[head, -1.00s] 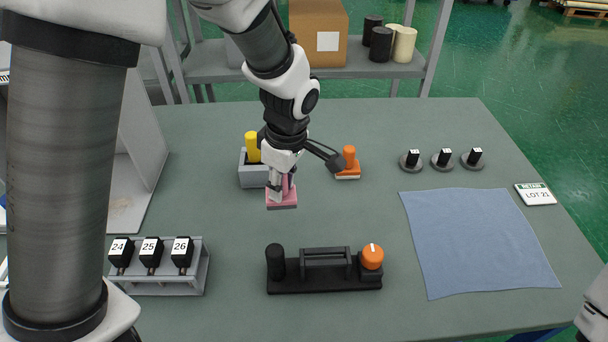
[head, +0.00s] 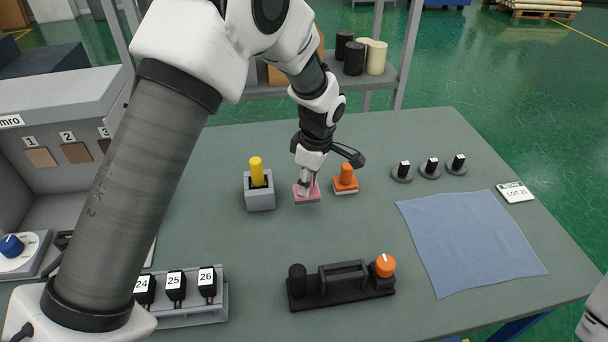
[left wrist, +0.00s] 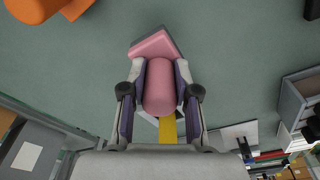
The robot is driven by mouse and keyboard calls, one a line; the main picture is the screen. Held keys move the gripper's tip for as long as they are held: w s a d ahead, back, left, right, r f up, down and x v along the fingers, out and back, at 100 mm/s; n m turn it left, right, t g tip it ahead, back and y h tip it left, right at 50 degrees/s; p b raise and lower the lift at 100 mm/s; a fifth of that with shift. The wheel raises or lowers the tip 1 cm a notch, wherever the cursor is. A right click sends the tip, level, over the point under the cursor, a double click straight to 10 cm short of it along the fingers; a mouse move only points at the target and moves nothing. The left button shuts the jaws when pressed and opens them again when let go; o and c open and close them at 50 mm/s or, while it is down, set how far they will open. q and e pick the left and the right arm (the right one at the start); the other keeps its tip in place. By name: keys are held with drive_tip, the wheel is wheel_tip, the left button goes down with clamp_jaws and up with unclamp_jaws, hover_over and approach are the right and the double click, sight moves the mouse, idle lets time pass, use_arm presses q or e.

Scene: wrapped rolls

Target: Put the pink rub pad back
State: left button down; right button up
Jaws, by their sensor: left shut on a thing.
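The pink rub pad (head: 306,194) has a pink handle and a pink block with a dark underside. My left gripper (head: 308,180) is shut on its handle. The handle also shows between the fingers in the left wrist view (left wrist: 160,88). The pad is low over the table between a grey holder (head: 260,199) with a yellow-handled tool (head: 256,172) and an orange rub pad (head: 346,180). I cannot tell whether the pad touches the table. A small part of my right arm shows at the right edge; its gripper is out of view.
A black caddy (head: 342,290) with an orange knob stands in front. A grey rack (head: 190,312) with black numbered pieces is at front left. A blue cloth (head: 470,242), several dark round-based pegs (head: 430,168) and a LOT 21 sign (head: 515,192) lie right. The middle table is clear.

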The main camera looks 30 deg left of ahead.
use_arm(q)
drive_tip(key=w+a, duration=0.1)
drive_tip(key=w, duration=0.1)
drive_tip(key=w+a+p, duration=0.1)
drive_tip(key=w+a, duration=0.1)
drive_tip(key=shift+f, duration=0.2)
drive_tip(key=shift+w+a+f, duration=0.1)
drive_tip(key=shift+w+f, duration=0.05)
drive_tip(key=shift+f, duration=0.1)
wheel_tip(320, 180, down, 2)
drive_tip(key=shift+f+p, duration=0.25)
drive_tip(key=shift+p, duration=0.35)
drive_tip(key=shift+f, duration=0.45)
drive_tip(key=c, duration=0.9)
unclamp_jaws()
drive_tip(key=shift+o, duration=0.2)
drive_tip(key=shift+r, duration=0.1)
wheel_tip(320, 180, up, 12)
drive_tip(key=d+b, duration=0.1)
drive_tip(key=b, duration=0.1)
drive_tip(key=shift+d, duration=0.35)
